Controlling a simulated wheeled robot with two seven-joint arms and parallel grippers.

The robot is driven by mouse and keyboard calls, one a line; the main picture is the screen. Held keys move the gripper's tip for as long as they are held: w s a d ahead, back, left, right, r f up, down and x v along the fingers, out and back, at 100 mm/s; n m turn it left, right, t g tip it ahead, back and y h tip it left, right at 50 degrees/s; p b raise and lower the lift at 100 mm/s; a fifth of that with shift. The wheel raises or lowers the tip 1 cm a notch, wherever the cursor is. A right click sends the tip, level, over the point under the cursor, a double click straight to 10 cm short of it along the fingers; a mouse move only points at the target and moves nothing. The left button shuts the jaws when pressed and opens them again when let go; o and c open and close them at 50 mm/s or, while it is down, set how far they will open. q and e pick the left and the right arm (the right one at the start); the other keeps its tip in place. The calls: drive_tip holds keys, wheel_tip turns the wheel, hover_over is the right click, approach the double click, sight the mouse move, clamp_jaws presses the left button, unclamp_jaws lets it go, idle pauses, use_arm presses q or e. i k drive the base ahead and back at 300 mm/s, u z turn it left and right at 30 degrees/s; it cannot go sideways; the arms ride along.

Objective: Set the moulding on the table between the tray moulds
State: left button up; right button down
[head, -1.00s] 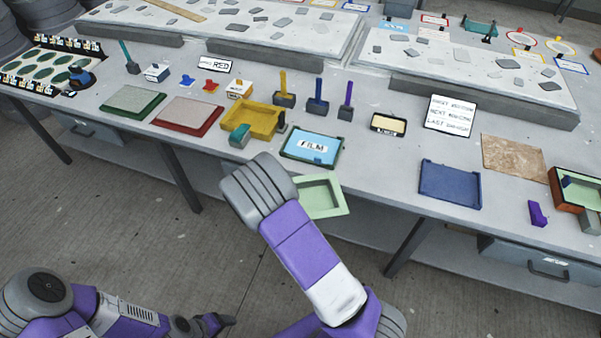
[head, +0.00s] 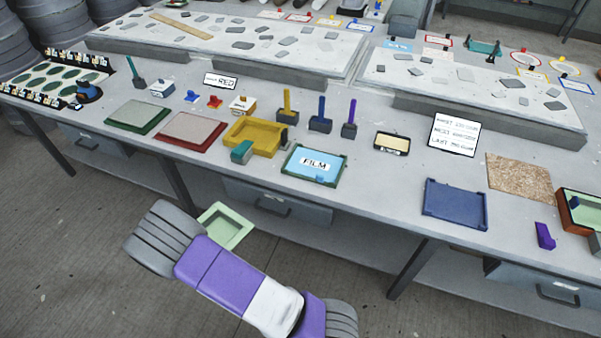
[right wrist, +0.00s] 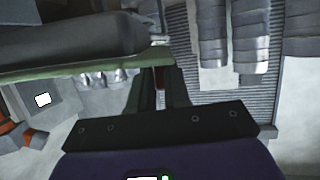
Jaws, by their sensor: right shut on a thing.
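The pale green moulding (head: 226,227), a shallow rimmed tray shape, hangs in front of the table's front edge, below the yellow tray mould (head: 238,133). My right gripper (right wrist: 158,85) is shut on it; in the head view my own arm hides the fingers. In the right wrist view the moulding's green edge (right wrist: 85,66) runs across at the fingertips. On the table (head: 365,185), the blue FILM tray (head: 328,181) lies right of the yellow mould, and a dark blue tray mould (head: 455,203) lies farther right. My left gripper is not in view.
Bare tabletop lies between the FILM tray and the dark blue mould. Red-rimmed (head: 192,132) and green-rimmed (head: 138,116) trays lie left. A teal block (head: 241,152) sits at the yellow mould's front. A black-framed box (head: 391,143) and a sign (head: 453,134) stand behind the gap.

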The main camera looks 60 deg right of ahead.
sight(389, 188)
drive_tip(key=u, duration=0.95)
drive_tip(key=k, duration=1.3)
drive_tip(key=z, duration=1.85)
drive_tip(key=i, duration=1)
